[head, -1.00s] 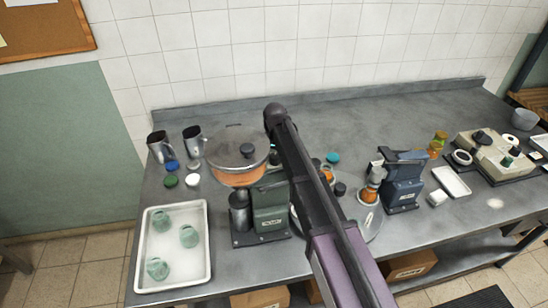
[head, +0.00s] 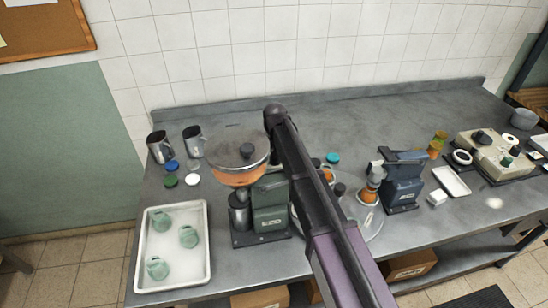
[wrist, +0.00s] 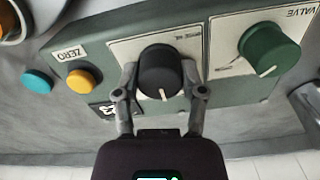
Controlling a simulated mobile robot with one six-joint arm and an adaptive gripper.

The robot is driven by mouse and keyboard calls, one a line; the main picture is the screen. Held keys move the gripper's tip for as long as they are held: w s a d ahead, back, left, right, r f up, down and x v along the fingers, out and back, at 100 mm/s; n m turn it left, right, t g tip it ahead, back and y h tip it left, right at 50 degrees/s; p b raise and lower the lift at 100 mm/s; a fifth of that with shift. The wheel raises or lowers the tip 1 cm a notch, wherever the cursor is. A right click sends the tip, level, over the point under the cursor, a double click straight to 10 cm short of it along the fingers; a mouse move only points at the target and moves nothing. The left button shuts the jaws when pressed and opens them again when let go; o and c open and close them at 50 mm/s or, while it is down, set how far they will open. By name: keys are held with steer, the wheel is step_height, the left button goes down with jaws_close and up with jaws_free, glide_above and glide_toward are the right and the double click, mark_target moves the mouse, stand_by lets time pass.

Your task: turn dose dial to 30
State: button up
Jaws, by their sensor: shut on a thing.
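In the wrist view, a black dial (wrist: 160,72) with a white pointer line sits on a pale plate of a green machine panel (wrist: 205,88). Its pointer points toward the bottom of the picture. The print on its plate is too small to read. My gripper (wrist: 159,80) is shut on this black dial, with one finger on each side. A small dark display beside the left finger is partly covered, and its number cannot be read fully. In the head view, my arm hides the gripper and the dial. The green machine (head: 270,215) carries a round glass hopper (head: 237,155).
Right of the dial is a green knob (wrist: 270,50) marked VALVE. To the left are a yellow button (wrist: 84,82) by a ZERO label and a teal one (wrist: 37,81). A white tray (head: 202,279) with green items and a blue machine (head: 402,185) stand on the bench.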

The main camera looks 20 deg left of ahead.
steer(key=shift+n, duration=1.7)
steer(key=o, duration=1.1)
steer(key=shift+o, duration=0.2)
steer(key=shift+m, duration=0.3)
